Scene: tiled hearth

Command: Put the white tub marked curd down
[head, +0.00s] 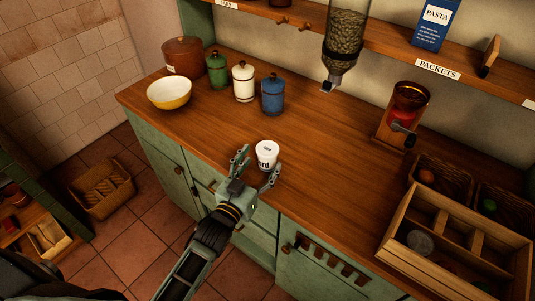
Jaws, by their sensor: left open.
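The white tub (266,156) with dark lettering stands upright on the wooden counter (325,170) near its front edge. Its label is partly visible and ends in "rd". My left gripper (258,172) is open at the counter's front edge, with its fingers spread on the near side of the tub. One finger is to the tub's left and one is at its lower right. I cannot tell whether either finger touches it. My right gripper is not in view.
A yellow bowl (169,93), a brown pot (183,57) and green (217,69), white (243,81) and blue (273,94) canisters stand at the back left. The counter's middle is clear.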

